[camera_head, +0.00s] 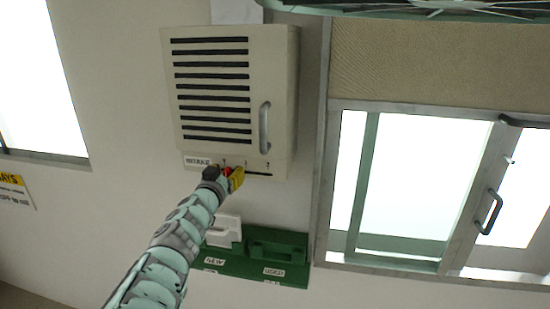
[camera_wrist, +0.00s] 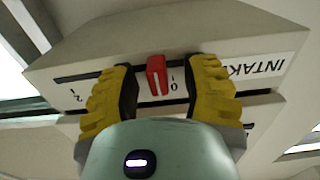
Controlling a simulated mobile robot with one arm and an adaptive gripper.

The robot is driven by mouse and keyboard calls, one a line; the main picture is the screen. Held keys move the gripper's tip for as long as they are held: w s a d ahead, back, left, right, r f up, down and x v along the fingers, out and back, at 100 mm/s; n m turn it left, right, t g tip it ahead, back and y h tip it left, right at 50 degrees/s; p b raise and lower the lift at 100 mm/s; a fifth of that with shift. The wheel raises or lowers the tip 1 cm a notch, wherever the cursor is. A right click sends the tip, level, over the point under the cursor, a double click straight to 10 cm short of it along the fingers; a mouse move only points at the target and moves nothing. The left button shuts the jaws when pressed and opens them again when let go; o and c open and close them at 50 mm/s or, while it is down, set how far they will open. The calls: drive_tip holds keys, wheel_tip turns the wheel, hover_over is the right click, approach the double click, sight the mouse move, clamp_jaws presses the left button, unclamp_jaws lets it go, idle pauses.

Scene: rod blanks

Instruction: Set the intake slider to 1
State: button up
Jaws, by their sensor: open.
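The intake slider's red knob (camera_wrist: 157,76) sits in a dark slot on the lower edge of the beige vented box (camera_head: 284,110). In the wrist view, where the writing is upside down, the knob is just left of the 0 mark; the 2 mark is far left and the 1 mark is hidden, apparently by a finger. My gripper (camera_wrist: 162,88) is open, with one yellow finger on each side of the knob and visible gaps between. In the head view my gripper (camera_head: 232,178) is at the slot's left part, next to the INTAKE label (camera_head: 197,161), partly covering the knob (camera_head: 227,170).
A vertical handle (camera_head: 264,126) is on the box's right side. Below the box is a green holder (camera_head: 280,255) marked NEW and USED, with a white block (camera_head: 224,232) at its left. A framed window (camera_head: 420,190) is on the right.

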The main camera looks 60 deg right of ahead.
drive_tip(key=shift+o, duration=0.2)
drive_tip(key=shift+s+d, duration=0.1)
drive_tip(key=shift+d, duration=0.05)
clamp_jaws()
drive_tip(key=shift+f, duration=0.1)
idle(0.4)
